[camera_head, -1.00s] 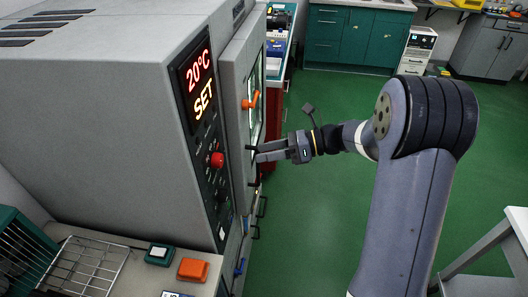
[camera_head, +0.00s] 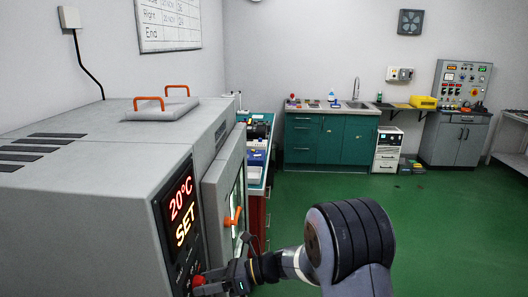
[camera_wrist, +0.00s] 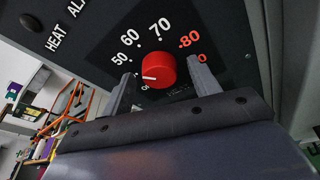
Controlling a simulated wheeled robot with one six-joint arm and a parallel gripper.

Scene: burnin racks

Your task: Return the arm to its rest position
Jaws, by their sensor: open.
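My gripper (camera_head: 212,284) is at the bottom of the head view, in front of the grey oven's control panel and close to the red knob (camera_head: 199,281). In the wrist view my gripper (camera_wrist: 163,85) is open, with its two fingers spread to either side of the red knob (camera_wrist: 158,69). I cannot tell whether either finger touches it. The knob sits on a dark dial marked 50 to 80, with 80 in red. Nothing is held. The arm reaches in from the lower right of the head view.
The grey oven (camera_head: 90,185) fills the left, its display (camera_head: 182,212) reading 20°C SET. Its door (camera_head: 222,195) has an orange handle (camera_head: 233,217). Green cabinets (camera_head: 330,140) and a grey cabinet (camera_head: 453,142) line the back. The green floor (camera_head: 440,215) is open on the right.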

